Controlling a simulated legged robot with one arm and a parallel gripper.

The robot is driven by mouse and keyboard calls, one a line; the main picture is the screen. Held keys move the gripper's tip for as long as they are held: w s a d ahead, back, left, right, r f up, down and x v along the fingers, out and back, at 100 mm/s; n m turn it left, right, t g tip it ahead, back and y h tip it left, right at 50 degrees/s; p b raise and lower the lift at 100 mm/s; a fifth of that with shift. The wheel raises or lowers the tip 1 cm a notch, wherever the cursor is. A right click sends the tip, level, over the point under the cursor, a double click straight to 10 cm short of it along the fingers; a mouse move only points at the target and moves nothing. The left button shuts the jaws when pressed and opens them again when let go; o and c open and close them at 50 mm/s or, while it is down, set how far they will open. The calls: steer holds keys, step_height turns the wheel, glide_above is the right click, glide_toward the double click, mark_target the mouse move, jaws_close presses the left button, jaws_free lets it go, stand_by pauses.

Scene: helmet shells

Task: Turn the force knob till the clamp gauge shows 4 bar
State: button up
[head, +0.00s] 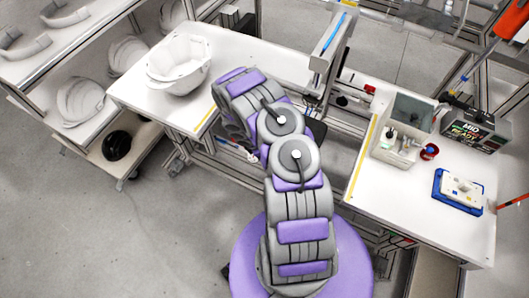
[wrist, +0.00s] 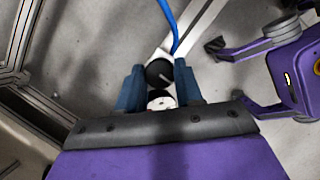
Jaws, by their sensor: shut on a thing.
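The black force knob (wrist: 159,72) with a light line across its face sits between the two blue fingers of my gripper (wrist: 160,76) in the wrist view. My gripper is shut on the knob. A round white clamp gauge (wrist: 160,103) with a small red mark shows just below the knob, partly hidden by the gripper body. Its reading is too small to tell. In the head view my arm hides the knob, the gauge and my gripper.
A blue hose (wrist: 167,18) and a pale post (wrist: 200,24) are beyond the knob. A white helmet shell (head: 180,63) stands on the left bench (head: 135,97).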

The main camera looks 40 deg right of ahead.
steer(key=shift+w+r, duration=0.1)
steer(key=o, duration=1)
steer(key=shift+d, duration=0.1)
steer(key=p+v, duration=0.5)
steer(key=v, duration=1.2)
steer(key=shift+r, duration=0.1)
